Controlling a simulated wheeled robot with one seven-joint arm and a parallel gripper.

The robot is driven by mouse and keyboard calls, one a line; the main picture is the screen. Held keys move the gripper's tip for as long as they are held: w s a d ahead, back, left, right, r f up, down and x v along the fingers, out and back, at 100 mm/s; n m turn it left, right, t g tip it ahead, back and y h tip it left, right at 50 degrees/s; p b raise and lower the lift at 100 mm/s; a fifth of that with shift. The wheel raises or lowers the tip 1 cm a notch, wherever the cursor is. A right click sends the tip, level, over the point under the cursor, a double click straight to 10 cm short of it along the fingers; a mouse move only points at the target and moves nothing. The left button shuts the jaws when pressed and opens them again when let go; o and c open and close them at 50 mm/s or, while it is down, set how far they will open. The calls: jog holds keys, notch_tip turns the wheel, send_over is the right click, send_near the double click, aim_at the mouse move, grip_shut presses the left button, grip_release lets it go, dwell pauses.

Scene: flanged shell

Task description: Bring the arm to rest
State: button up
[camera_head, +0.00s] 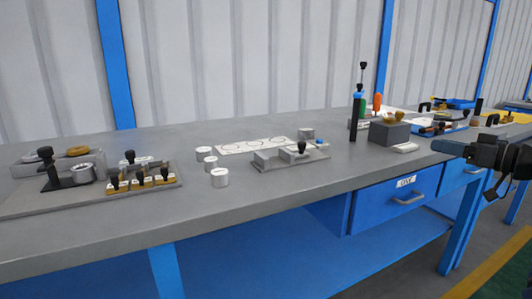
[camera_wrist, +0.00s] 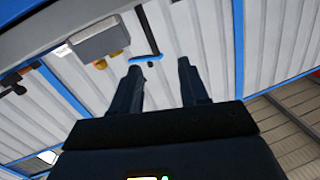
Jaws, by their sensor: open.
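My gripper (camera_head: 450,147) is at the right of the head view, in front of the bench's front edge and apart from the things on it. In the wrist view the gripper (camera_wrist: 160,75) shows two dark fingers spread apart with nothing between them. The wrist view faces the ribbed wall (camera_wrist: 215,40), tilted. The rest of my arm is mostly out of the picture at the right edge.
The grey workbench (camera_head: 240,205) bears a fixture plate (camera_head: 25,205) at left, several white cylinders (camera_head: 219,177), a small block fixture (camera_head: 290,160) and a grey box (camera_head: 389,133). A blue drawer (camera_head: 395,200) is below. Clear floor (camera_head: 420,270) shows at lower right.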

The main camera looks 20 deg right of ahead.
jog(key=a+f+m+g+h, duration=0.1)
jog(key=a+f+m+h, duration=0.1)
jog(key=a+f, duration=0.75)
jog(key=a+f+m+g+h, duration=0.1)
jog(key=a+f+m+h, duration=0.15)
jog(key=a+f, duration=0.7)
jog(key=s+a+f+g+h, duration=0.1)
jog(key=s+a+f+g, duration=0.1)
jog(key=s+a+f, duration=1.15)
jog(key=s+a+r+n+t, duration=0.1)
jog(key=s+a+r, duration=0.25)
jog(key=s, duration=0.35)
jog(key=s+a+r+n+y, duration=0.1)
jog(key=s+a+r, duration=0.2)
jog(key=s+a, duration=0.35)
jog(key=s+a+r+n+t, duration=0.1)
jog(key=s+a+r, duration=0.15)
jog(key=s, duration=0.65)
notch_tip(320, 180, up, 21)
jog(key=s+n+p, duration=0.1)
jog(key=p, duration=1.6)
jog(key=shift+s+a+y, duration=0.25)
jog(key=shift+a+y, duration=0.1)
jog(key=shift+y, duration=0.1)
